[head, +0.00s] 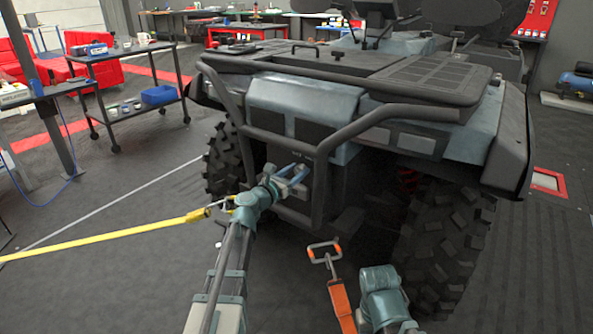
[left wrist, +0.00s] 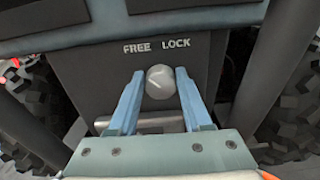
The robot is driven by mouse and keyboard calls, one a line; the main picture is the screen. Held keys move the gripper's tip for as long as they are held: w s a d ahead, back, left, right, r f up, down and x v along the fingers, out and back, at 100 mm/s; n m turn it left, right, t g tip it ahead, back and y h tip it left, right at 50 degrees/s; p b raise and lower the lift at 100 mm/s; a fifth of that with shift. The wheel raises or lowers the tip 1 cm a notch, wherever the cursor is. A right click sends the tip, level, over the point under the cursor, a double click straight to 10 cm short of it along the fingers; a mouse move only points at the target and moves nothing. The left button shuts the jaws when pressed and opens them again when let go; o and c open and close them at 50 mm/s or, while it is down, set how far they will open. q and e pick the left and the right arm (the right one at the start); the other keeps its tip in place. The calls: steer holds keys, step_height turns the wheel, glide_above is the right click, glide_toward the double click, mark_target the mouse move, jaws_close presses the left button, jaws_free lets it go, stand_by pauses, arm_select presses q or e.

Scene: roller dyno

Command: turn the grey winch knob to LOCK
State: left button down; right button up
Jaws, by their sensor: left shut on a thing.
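The grey winch knob (left wrist: 160,82) is round and sits on a dark panel (left wrist: 95,82) at the front of the vehicle. White FREE and LOCK labels stand above it, FREE to the left and LOCK to the right. No pointer mark shows, so I cannot tell its setting. My left gripper (head: 293,176) reaches the panel inside the front bumper bars. Its blue fingers, also in the left wrist view (left wrist: 160,90), are shut on the knob, one on each side. In the head view the knob is hidden. My right arm shows at the bottom, without its fingers.
The vehicle's dark tube bumper (head: 320,190) frames the panel. A yellow strap (head: 110,238) runs in from the left to a hook by my left wrist. A cart (head: 130,80) stands back left.

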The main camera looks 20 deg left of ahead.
arm_select(q)
steer(key=m, duration=0.4)
steer(key=shift+w+a, duration=0.1)
steer(key=m, duration=0.5)
steer(key=shift+w+a+r+m, duration=0.1)
steer(key=shift+a+m, duration=0.1)
steer(key=shift+m, duration=0.1)
steer(key=c, duration=1.4)
jaws_free()
steer(key=m, duration=0.3)
steer(key=shift+a+m, duration=0.15)
steer(key=shift+m, duration=0.15)
steer(key=m, duration=0.4)
steer(key=shift+w, duration=0.1)
steer(key=shift+m, duration=0.3)
steer(key=o, duration=1.1)
steer(key=shift+s, duration=0.2)
steer(key=shift+s, duration=0.15)
